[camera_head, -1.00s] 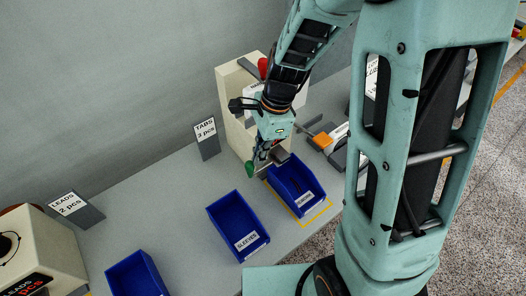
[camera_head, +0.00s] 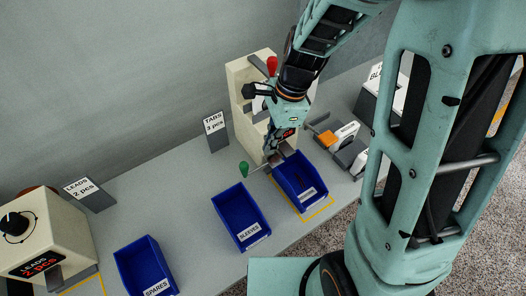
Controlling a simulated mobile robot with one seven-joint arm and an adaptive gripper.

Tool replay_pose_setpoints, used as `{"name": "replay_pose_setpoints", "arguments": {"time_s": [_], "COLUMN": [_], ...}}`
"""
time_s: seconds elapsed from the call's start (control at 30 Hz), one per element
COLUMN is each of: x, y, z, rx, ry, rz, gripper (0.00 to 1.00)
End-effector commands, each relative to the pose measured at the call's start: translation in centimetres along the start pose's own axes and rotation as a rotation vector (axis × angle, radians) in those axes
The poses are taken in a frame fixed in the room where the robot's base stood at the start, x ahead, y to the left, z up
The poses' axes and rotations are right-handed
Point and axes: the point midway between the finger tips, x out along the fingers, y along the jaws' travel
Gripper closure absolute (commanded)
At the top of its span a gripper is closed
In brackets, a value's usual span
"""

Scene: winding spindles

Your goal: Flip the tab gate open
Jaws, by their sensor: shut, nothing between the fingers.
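The tabs dispenser (camera_head: 240,78) is a tall beige box behind the bins, with a red knob (camera_head: 272,66) near its top. A green-knobbed lever (camera_head: 243,168) sticks out to the left at its lower front; this looks like the gate handle. The lever's inner end and the gate itself are mostly hidden by my gripper. My gripper (camera_head: 272,155) points down in front of the dispenser, shut and empty, just right of the green knob and apart from it. Whether it touches the lever's rod I cannot tell.
A blue bin (camera_head: 318,205) stands right below my gripper, with the blue SLEEVES bin (camera_head: 228,203) and SPARES bin (camera_head: 128,262) to its left. The TABS sign (camera_head: 215,130) stands left of the dispenser. An orange-handled device (camera_head: 327,138) lies to the right. The LEADS dispenser (camera_head: 62,232) is far left.

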Motion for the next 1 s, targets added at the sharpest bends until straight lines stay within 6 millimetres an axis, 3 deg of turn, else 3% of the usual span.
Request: {"name": "replay_pose_setpoints", "arguments": {"time_s": [0.2, 0.4, 1.0], "x": [-4.7, -7.0, -7.4], "y": [-0.1, 0.0, 0.0], "z": [0.0, 0.0, 0.0], "rx": [-0.001, -0.001, -0.003], "ry": [0.001, 0.001, 0.002], "rz": [-0.003, -0.001, 0.001], "gripper": [1.00, 1.00, 1.00]}}
